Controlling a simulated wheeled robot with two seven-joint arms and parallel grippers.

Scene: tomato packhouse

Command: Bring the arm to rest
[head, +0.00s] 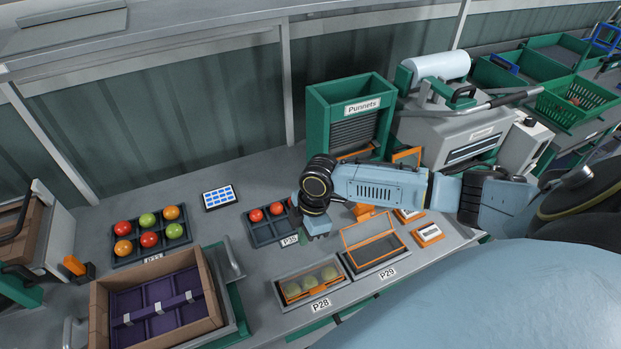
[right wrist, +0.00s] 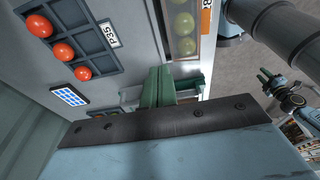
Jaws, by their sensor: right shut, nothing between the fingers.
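My right arm reaches in from the right in the head view, bent down at a dark wrist joint. My right gripper (head: 318,230) points down over the bench, between the tomato tray marked P35 (head: 264,238) and the punnet spot marked P29. In the right wrist view its green fingers (right wrist: 160,86) are together, with nothing between them. What seems to be my left gripper (right wrist: 267,76) shows small at the right edge of the right wrist view, away from the bench. Its opening is too small to make out.
A punnet of green tomatoes (head: 309,281) sits at P28, and an orange-rimmed open punnet (head: 370,246) at P29. A tray of mixed tomatoes (head: 151,252), a brown crate (head: 97,312), a tablet (head: 219,197) and a green Punnets box (head: 317,105) stand around.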

